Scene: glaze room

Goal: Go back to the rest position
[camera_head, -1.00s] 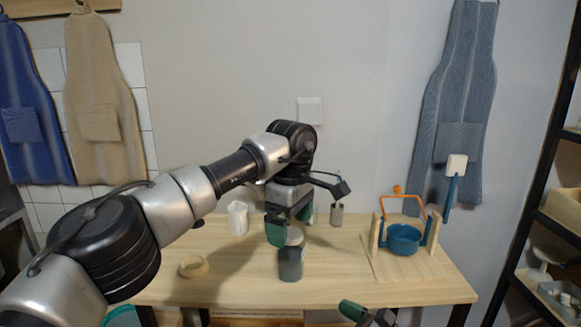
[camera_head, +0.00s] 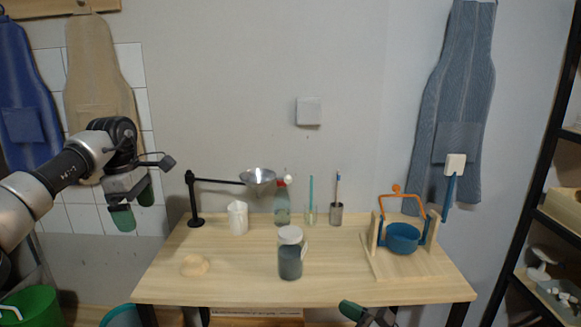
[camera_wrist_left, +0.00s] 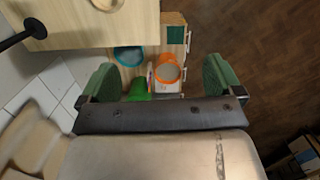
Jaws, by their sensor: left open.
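My left gripper (camera_head: 135,207) is open and empty. It hangs in the air left of the table, fingers pointing down, in front of the tiled wall. In the left wrist view its two green fingers (camera_wrist_left: 158,76) stand wide apart with nothing between them. My right gripper (camera_head: 366,313) shows only in part at the bottom edge, with one green finger in front of the table. The wooden table (camera_head: 330,288) carries a dark grey jar with a white lid (camera_head: 290,263), standing upright and apart from both grippers.
A black stand (camera_head: 194,205) holds a metal funnel (camera_head: 258,179). A white cup (camera_head: 237,218), a bottle (camera_head: 282,208), a metal cup (camera_head: 336,214) and a wooden frame with a blue bowl (camera_head: 403,239) stand on the table. A green bin (camera_head: 30,307) is below left.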

